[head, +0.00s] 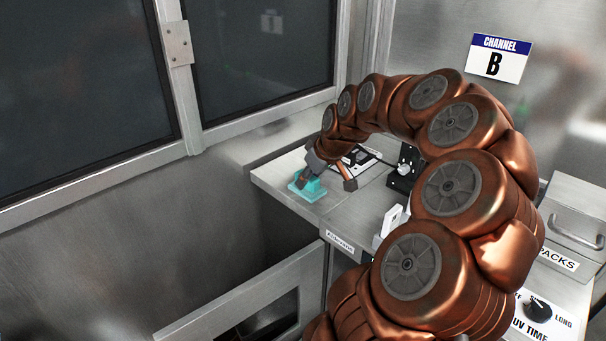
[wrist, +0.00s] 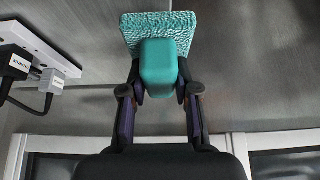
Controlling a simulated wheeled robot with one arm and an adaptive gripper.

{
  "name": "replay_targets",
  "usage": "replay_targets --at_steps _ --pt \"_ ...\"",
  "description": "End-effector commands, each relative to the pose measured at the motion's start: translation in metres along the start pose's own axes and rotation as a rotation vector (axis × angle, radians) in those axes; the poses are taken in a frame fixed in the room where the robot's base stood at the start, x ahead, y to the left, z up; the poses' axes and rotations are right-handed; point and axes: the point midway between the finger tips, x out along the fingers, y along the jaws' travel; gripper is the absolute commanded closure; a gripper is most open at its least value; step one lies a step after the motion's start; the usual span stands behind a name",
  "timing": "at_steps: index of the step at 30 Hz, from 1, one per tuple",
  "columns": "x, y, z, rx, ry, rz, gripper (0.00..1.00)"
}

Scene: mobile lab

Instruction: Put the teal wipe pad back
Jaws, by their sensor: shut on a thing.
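The teal wipe pad (wrist: 158,30) has a textured flat base and a smooth block-shaped handle. In the wrist view my gripper (wrist: 160,85) is shut on the handle, with one finger on each side. In the head view the teal wipe pad (head: 307,188) is at the left end of the metal counter, with my gripper (head: 313,172) on top of it. I cannot tell whether its base touches the counter. The underside of the pad is hidden.
The metal counter (head: 345,215) has a labelled front edge. A black device (head: 403,168) stands right of the pad. A power strip with plugs (wrist: 35,55) shows at left in the wrist view. Dark windows (head: 262,55) are behind. A drawer unit (head: 575,215) is at right.

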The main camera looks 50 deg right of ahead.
Motion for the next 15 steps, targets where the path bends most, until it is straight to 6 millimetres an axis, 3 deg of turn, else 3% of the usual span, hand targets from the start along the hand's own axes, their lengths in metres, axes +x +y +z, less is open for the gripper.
replay_targets --at_steps 9,15 --pt "0.024 0.026 -0.033 0.001 0.000 -0.001 1.00" --pt "0.032 0.035 -0.044 0.001 0.001 0.000 1.00"
